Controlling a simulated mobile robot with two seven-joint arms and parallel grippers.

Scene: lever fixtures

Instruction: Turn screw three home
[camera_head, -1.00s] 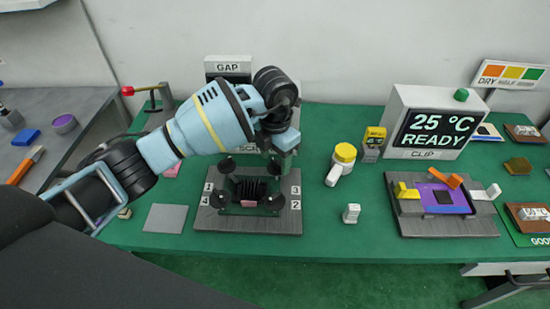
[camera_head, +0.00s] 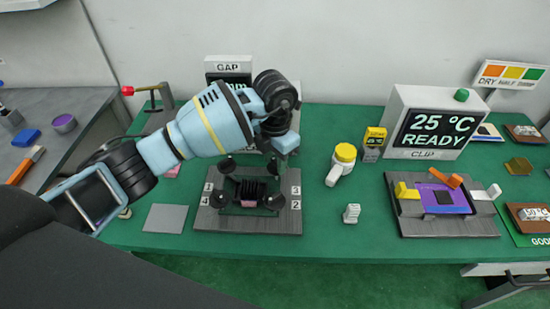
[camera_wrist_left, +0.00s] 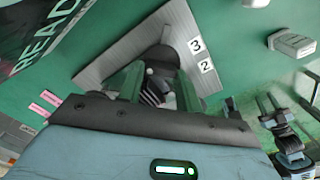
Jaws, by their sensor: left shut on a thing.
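My left gripper (camera_head: 278,153) is over the back right corner of the screw fixture, whose grey base plate (camera_head: 245,223) carries several black knobs and the labels 1 to 4. In the left wrist view its two green fingers (camera_wrist_left: 158,86) are shut on a dark knob (camera_wrist_left: 161,57), screw three, near the label 3 (camera_wrist_left: 196,45). In the head view the gripper hides most of this knob. The front right knob (camera_head: 274,202), by label 2, stands free. In the left wrist view a blue and black part with two prongs (camera_wrist_left: 277,112) looks like my right gripper; its opening is unclear.
A GAP display (camera_head: 228,68) stands behind the fixture, partly hidden by my arm. A yellow-capped white bottle (camera_head: 342,163) and a small white block (camera_head: 351,213) are to the right. The CLIP fixture (camera_head: 440,222) is farther right. A grey mat (camera_head: 165,218) lies left.

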